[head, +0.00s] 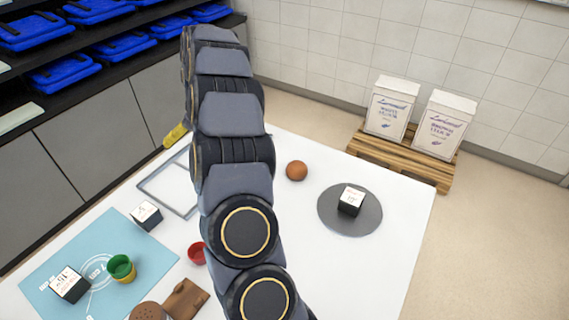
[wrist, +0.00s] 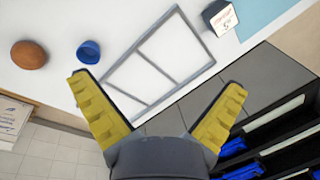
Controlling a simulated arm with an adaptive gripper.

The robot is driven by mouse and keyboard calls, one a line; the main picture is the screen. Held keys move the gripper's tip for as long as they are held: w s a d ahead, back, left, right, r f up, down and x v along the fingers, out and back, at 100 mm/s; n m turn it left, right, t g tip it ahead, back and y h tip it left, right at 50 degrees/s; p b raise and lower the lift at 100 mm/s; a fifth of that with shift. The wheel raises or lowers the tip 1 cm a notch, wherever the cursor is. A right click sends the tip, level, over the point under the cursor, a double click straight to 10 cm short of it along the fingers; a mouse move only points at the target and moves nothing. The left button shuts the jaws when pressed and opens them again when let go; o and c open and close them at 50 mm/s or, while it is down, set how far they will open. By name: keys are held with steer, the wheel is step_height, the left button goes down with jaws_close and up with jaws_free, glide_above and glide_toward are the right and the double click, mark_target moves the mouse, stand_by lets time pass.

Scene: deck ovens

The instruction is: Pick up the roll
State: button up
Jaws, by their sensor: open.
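The roll (head: 297,171) is a round brown bun on the white table, right of my arm in the head view. It also shows in the wrist view (wrist: 28,54), at the upper left. My gripper (wrist: 158,84) is open, with its yellow fingers spread and nothing between them. It is near the table's back left edge, apart from the roll. In the head view my arm hides most of the gripper; only a yellow finger (head: 176,136) shows.
A grey wire frame (wrist: 158,58) lies near my gripper, with a blue cup (wrist: 88,52) between it and the roll. Right of the roll, a grey disc (head: 335,219) bears a black-and-white cube (head: 351,200). A red cup (head: 196,253) stands nearer. Dark shelves (head: 110,28) stand beyond the left edge.

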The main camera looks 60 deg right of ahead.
steer(key=s+d+f+m+h, duration=0.15)
steer(key=d+f, duration=0.25)
steer(key=d, duration=0.4)
steer(key=s+d+f+m, duration=0.25)
steer(key=d+f, duration=0.25)
steer(key=d, duration=0.3)
steer(key=m+g+h, duration=0.1)
steer(key=m+h, duration=0.1)
glide_above(297, 165)
steer(key=shift+y, duration=0.25)
step_height(297, 165, down, 5)
steer(key=shift+d+f, duration=0.15)
step_height(297, 165, down, 8)
steer(key=shift+w+r, duration=0.1)
steer(key=shift+r, duration=0.1)
steer(key=c, duration=1.2)
